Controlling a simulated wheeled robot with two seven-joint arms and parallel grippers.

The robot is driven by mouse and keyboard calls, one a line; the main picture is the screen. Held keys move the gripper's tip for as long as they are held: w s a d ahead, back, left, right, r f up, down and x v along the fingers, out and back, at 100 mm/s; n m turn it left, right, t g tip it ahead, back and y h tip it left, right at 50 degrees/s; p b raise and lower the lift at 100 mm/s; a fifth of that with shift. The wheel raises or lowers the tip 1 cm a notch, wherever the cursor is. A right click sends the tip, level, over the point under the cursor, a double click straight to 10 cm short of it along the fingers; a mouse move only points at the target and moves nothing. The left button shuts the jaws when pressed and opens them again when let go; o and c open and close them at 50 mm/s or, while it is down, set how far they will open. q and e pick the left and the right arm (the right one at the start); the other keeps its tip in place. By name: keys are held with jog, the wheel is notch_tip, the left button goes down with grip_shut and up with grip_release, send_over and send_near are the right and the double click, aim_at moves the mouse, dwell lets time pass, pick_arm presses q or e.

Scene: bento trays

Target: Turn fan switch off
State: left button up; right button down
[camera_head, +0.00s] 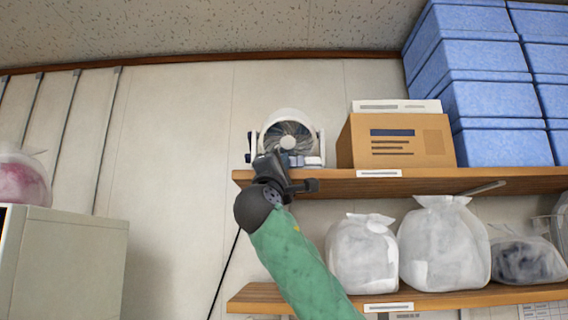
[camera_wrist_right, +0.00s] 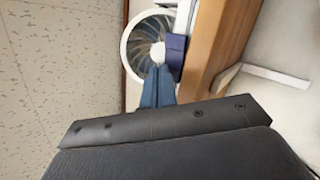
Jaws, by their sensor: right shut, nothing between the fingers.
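A small white fan (camera_head: 287,130) with a round guard stands at the left end of the upper wooden shelf. It also shows in the wrist view (camera_wrist_right: 136,40), with its pale hub in the middle. My right gripper (camera_head: 288,158) is in front of the fan's lower part and base. In the wrist view its blue-grey fingers (camera_wrist_right: 158,72) are together and empty, their tips just by the hub and a dark blue block (camera_wrist_right: 176,48) in the picture. I cannot tell whether they touch it. The fan's switch cannot be clearly made out. My left gripper is not in view.
A brown cardboard box (camera_head: 400,142) stands right of the fan on the upper shelf (camera_head: 430,184). Blue boxes (camera_head: 490,100) are stacked at the right. White bags (camera_head: 445,245) sit on the lower shelf (camera_head: 470,299). The wall left of the fan is clear.

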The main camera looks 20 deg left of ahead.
jog(key=s+d+b, duration=0.3)
jog(key=s, duration=0.3)
dwell(1.0)
dwell(0.3)
